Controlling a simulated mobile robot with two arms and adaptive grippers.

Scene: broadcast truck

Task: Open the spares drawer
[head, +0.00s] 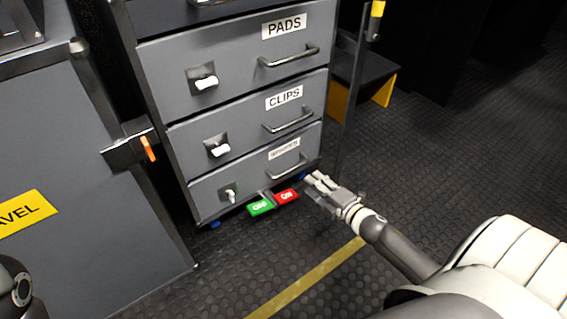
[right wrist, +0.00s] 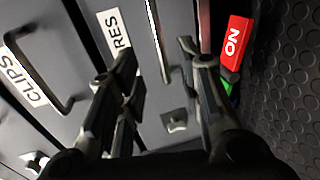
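The spares drawer (head: 255,172) is the lowest grey drawer, under the CLIPS drawer. Its front looks flush with those above. Its label is hard to read in the head view; the right wrist view shows "RES" on it (right wrist: 115,32). Its bar handle (head: 288,166) is at the right of the front, and a small white latch lever (head: 231,196) at the left points downward. My right gripper (head: 316,180) is open, just right of and below that handle. In the right wrist view the handle (right wrist: 156,40) appears between the spread fingers; contact is not visible. My left gripper is out of view.
A green OFF pedal (head: 260,207) and red ON pedal (head: 286,196) sit below the drawer, close to my right gripper. A thin upright post (head: 345,120) stands at the cabinet's right. A grey case (head: 90,190) with an orange latch stands left.

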